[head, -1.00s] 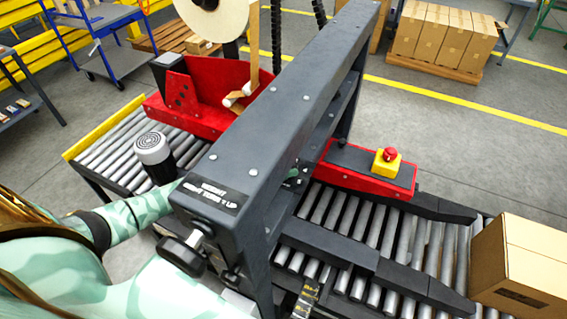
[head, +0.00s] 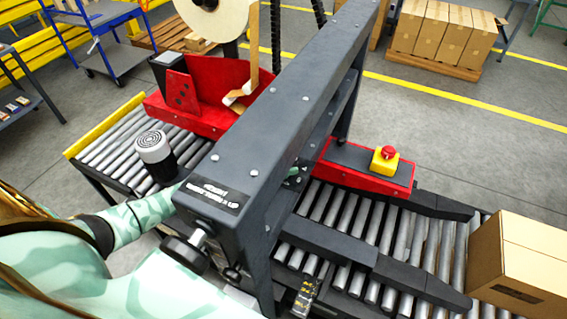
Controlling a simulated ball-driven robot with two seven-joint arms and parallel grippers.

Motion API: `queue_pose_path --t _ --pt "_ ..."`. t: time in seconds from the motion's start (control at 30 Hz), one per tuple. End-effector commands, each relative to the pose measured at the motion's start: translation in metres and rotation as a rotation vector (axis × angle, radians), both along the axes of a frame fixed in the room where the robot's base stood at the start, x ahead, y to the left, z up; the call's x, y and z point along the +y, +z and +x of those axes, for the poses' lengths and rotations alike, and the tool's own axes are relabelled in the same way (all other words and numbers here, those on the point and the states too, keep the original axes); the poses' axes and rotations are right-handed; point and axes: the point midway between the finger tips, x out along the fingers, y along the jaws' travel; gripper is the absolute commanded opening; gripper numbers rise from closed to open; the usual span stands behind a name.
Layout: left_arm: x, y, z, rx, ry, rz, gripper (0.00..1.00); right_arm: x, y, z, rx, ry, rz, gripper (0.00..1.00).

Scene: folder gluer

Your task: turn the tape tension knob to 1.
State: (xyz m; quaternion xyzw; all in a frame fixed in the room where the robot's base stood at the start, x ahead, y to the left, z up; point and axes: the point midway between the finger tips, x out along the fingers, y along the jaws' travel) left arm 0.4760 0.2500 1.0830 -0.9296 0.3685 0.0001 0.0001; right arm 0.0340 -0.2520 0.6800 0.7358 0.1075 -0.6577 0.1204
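I cannot make out a tape tension knob with a readable scale. The tape head (head: 205,105) is red and carries a large tape roll (head: 210,14) at the upper left, with tape hanging from it. A black knob (head: 186,252) sticks out of the near end of the dark gantry beam (head: 270,130), below a label (head: 213,196) too small to read. My arm reaches from the left to behind the beam's near end. A small green piece shows beyond the beam, possibly part of that arm. Neither gripper's fingers can be seen.
A roller conveyor (head: 440,240) runs under the beam, with a carton (head: 520,262) at the right. A red emergency stop button (head: 388,153) sits on a red side rail. A ribbed-top cylinder (head: 154,156) stands at the left rollers. The beam blocks much of the space behind it.

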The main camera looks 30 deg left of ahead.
Motion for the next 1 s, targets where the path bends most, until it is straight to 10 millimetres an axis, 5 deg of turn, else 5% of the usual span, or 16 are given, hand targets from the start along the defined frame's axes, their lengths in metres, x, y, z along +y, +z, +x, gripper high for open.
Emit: queue_pose_path --t 1.0 --pt "0.0002 0.0013 0.0004 -0.002 0.029 -0.001 0.17 0.0001 0.006 0.0003 -0.001 0.0 0.0 0.36"
